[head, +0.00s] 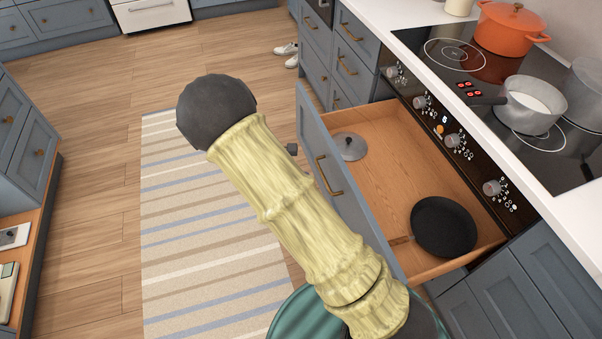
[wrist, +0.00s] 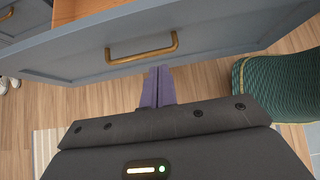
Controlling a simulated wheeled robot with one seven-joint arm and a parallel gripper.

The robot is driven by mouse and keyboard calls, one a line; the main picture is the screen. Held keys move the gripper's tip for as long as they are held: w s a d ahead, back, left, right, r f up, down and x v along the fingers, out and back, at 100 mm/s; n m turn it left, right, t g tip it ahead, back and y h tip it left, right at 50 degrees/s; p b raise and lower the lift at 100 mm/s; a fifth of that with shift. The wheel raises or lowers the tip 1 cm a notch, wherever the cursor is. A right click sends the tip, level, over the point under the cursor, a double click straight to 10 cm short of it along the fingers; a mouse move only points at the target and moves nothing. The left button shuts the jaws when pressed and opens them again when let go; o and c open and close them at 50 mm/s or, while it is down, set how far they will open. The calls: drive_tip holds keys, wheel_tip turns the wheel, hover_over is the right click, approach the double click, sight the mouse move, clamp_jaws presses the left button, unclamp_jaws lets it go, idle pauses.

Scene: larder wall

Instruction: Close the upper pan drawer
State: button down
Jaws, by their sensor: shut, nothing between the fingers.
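The upper pan drawer (head: 385,165) is pulled well out beneath the cooktop in the head view. Its grey-blue front carries a brass bar handle (head: 328,174). A dark frying pan (head: 443,227) and a grey lid (head: 349,147) lie inside, apart from each other. In the wrist view the drawer front (wrist: 225,32) crosses the top, with its handle (wrist: 142,50) near the middle. My gripper (wrist: 158,72) is shut and empty, its purple fingertips appearing just below the handle. I cannot tell whether they touch the front. My arm hides the fingers in the head view.
An orange pot (head: 510,38) and a grey saucepan (head: 533,100) stand on the cooktop (head: 470,85). More closed drawers (head: 347,50) lie beyond the open one. A striped rug (head: 200,230) covers the floor in front, which is mostly clear. White shoes (head: 287,50) sit farther back.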

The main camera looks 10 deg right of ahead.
sight(340, 179)
drive_tip(key=d+f, duration=0.1)
drive_tip(key=d, duration=0.1)
drive_tip(key=w+d+f, duration=0.1)
drive_tip(key=d+f, duration=0.1)
drive_tip(key=d, duration=0.1)
drive_tip(key=w+d+f, duration=0.1)
drive_tip(key=d, duration=0.2)
drive_tip(key=shift+d+f, duration=0.2)
drive_tip(key=shift+f, duration=0.05)
drive_tip(key=shift+w+d, duration=0.1)
drive_tip(key=shift+d, duration=0.2)
